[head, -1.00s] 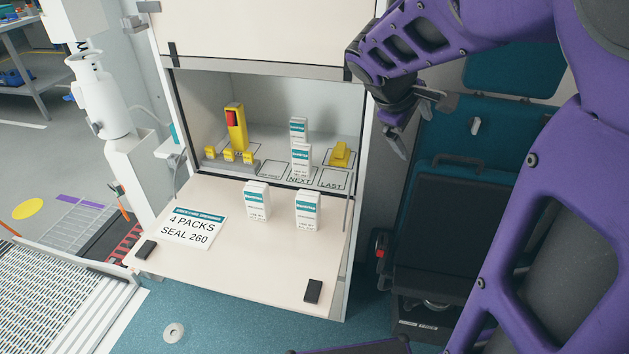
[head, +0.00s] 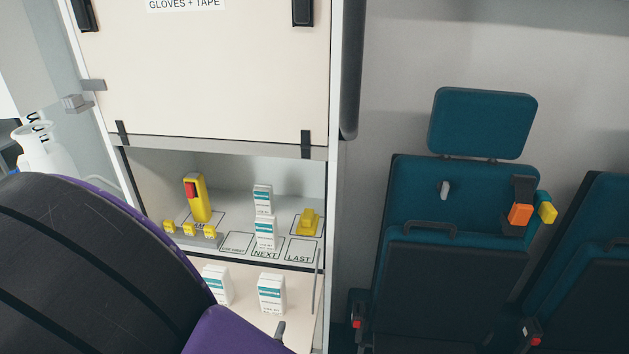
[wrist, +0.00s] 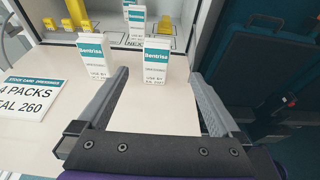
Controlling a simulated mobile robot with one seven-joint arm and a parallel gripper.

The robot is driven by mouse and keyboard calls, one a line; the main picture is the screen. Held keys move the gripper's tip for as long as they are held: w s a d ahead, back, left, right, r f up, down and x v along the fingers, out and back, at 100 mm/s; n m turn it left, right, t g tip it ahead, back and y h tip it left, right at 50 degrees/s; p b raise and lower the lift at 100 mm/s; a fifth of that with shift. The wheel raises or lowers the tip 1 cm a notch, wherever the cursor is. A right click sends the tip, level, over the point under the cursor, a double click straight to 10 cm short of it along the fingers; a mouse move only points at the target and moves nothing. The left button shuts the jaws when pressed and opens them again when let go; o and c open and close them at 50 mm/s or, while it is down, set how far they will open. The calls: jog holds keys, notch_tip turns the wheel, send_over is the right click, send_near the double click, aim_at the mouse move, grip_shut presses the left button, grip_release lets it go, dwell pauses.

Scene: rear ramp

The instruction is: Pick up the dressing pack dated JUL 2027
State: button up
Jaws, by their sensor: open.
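Several white-and-teal dressing packs stand upright. Two are on the fold-down shelf: a left pack (head: 217,285) and a right pack (head: 271,292). Two more are in the cubby, a front pack (head: 265,233) near NEXT and a rear pack (head: 262,199) behind it. The wrist view shows the left shelf pack (wrist: 93,58) and right shelf pack (wrist: 156,64). Their small date print is not legible. My gripper (wrist: 158,76) is open and empty; the right shelf pack shows between its fingertips, apparently just ahead. In the head view my arm hides most of the gripper.
The cubby also holds a yellow device with a red part (head: 198,198), small yellow pieces (head: 190,229) and a yellow block (head: 308,222) by LAST. A card reading SEAL 260 (wrist: 30,95) lies left on the shelf. Teal seats (head: 455,205) stand right.

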aim_at(272, 291)
jog(key=b+x, duration=0.1)
jog(key=x, duration=1)
jog(key=shift+r+b+x, duration=0.2)
jog(key=shift+b+x, duration=0.35)
jog(key=shift+x, duration=2.45)
jog(key=shift+w+a, duration=0.1)
jog(key=shift+a, duration=0.15)
jog(key=shift+c, duration=0.3)
jog(key=c, duration=1.4)
